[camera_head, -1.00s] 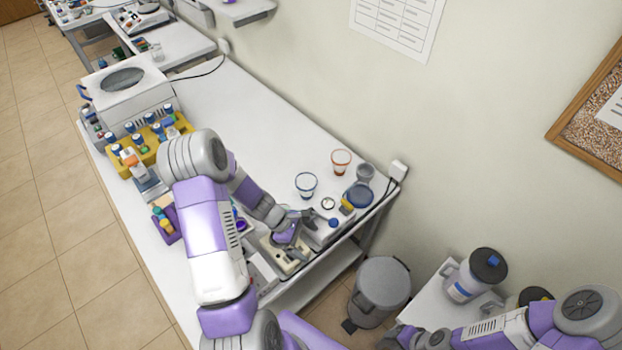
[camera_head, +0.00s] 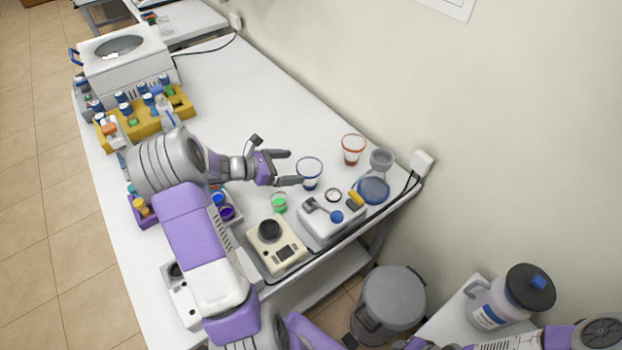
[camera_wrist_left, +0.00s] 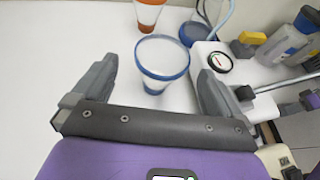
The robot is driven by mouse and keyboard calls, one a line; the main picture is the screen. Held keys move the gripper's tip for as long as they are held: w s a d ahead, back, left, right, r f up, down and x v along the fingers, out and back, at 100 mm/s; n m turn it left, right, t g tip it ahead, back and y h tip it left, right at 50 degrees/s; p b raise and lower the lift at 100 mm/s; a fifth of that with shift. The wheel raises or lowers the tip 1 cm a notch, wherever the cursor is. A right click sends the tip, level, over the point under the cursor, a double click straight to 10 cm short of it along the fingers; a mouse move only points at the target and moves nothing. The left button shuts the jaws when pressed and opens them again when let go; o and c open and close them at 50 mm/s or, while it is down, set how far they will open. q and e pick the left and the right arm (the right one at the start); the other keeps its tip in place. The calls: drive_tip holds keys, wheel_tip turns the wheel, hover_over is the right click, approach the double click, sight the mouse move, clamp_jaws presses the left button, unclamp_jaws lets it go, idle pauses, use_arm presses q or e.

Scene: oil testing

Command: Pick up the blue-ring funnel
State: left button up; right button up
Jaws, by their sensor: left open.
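The blue-ring funnel (camera_head: 309,172) stands upright on the white bench, a clear cup shape with a blue rim. My left gripper (camera_head: 290,168) is open and empty just left of it, its fingers pointing toward it. In the left wrist view the funnel (camera_wrist_left: 162,62) lies ahead, roughly centred between the spread fingertips of my left gripper (camera_wrist_left: 155,78). I cannot tell from these views whether the fingers touch it. My right gripper is out of view; only part of my right arm shows at the lower right.
An orange-ring funnel (camera_head: 353,149) stands behind it, near the wall. A white device (camera_head: 330,222) with a gauge and a beige instrument (camera_head: 276,246) sit near the front edge. A yellow bottle rack (camera_head: 150,124) is at left. The back of the bench (camera_head: 235,100) is clear.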

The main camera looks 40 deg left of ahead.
sight(308, 167)
use_arm(q)
drive_tip(key=b+x, duration=0.1)
drive_tip(key=x, duration=0.6)
drive_tip(key=shift+w+d+f, duration=0.1)
drive_tip(key=shift+d+f, duration=0.05)
drive_tip(key=shift+d, duration=0.1)
drive_tip(key=c, duration=0.8)
wheel_tip(308, 167, up, 10)
drive_tip(key=shift+p, duration=1.25)
drive_tip(key=shift+c, duration=0.2)
drive_tip(key=w+d+r+m+g+h+p, duration=0.1)
drive_tip(key=w+d+r+m+h+p, duration=0.1)
drive_tip(key=w+d+r+p, duration=0.45)
drive_tip(key=w+d+r+m+g+h+p, duration=0.15)
drive_tip(key=w+d+r, duration=0.25)
drive_tip(key=d+r, duration=0.55)
drive_tip(key=f, duration=0.3)
drive_tip(key=d+f, duration=0.1)
drive_tip(key=f, duration=0.3)
drive_tip(key=f+b, duration=0.1)
drive_tip(key=f, duration=0.3)
drive_tip(key=shift+s+d, duration=0.1)
drive_tip(key=shift+d, duration=0.2)
